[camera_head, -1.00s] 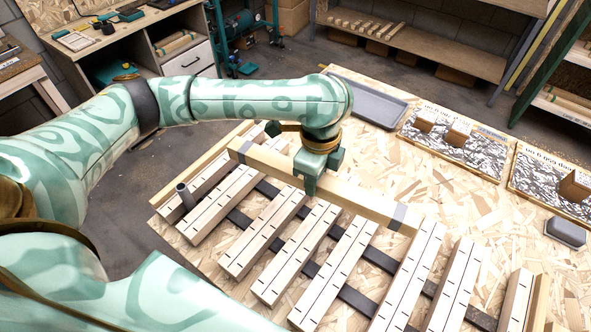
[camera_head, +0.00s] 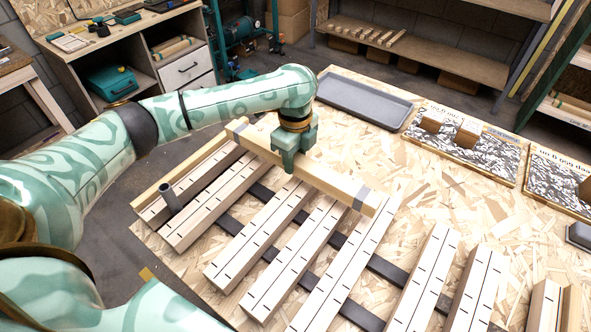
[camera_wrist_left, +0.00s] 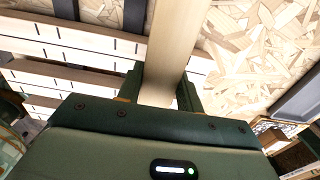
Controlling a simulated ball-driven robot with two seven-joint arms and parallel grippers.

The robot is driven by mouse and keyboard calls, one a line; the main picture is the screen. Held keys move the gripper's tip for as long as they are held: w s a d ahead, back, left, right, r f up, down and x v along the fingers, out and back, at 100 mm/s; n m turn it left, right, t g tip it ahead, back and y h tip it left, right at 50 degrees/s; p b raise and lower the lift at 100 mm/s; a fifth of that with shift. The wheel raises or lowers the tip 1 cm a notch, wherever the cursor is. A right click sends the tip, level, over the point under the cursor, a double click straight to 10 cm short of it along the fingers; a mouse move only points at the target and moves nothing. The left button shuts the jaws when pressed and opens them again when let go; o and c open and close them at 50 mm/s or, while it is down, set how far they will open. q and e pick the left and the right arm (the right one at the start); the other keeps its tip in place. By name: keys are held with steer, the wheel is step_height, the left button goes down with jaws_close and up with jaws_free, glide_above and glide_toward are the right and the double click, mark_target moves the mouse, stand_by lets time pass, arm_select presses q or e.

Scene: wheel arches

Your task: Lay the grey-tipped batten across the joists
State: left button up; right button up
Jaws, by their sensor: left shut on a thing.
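The batten (camera_head: 325,181) is a pale wooden bar with a grey band near each end. My left gripper (camera_head: 291,161) is shut on it near its middle, from above. The batten runs slantwise over the far ends of several joists; I cannot tell whether it touches them. The joists (camera_head: 262,230) are pale bars with dark marks, lying roughly parallel. In the left wrist view the batten (camera_wrist_left: 178,45) passes between the fingers of my left gripper (camera_wrist_left: 167,88), with joists (camera_wrist_left: 75,38) to its left. My right gripper is out of view.
Dark strips (camera_head: 388,268) run crosswise beneath the joists on a chipboard top (camera_head: 420,185). A dark upright tube (camera_head: 171,197) stands at the left joists. A grey tray (camera_head: 365,100) and a patterned board with wooden blocks (camera_head: 467,137) lie beyond. The chipboard between is clear.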

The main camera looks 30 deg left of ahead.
arm_select(q)
steer(key=f+b, duration=0.2)
steer(key=f, duration=0.1)
steer(key=f+b, duration=0.1)
steer(key=shift+w+a+f, duration=0.15)
steer(key=shift+w+a, duration=0.2)
steer(key=shift+w, duration=0.05)
steer(key=shift+r, duration=0.2)
steer(key=o, duration=1.2)
steer(key=shift+f, duration=0.15)
steer(key=shift+s, duration=0.1)
steer(key=shift+r+p, duration=0.3)
steer(key=shift+r, duration=0.1)
step_height(320, 180, up, 12)
steer(key=p, duration=0.6)
steer(key=shift+f, duration=0.2)
steer(key=shift+d+f, duration=0.1)
steer(key=shift+f, duration=0.05)
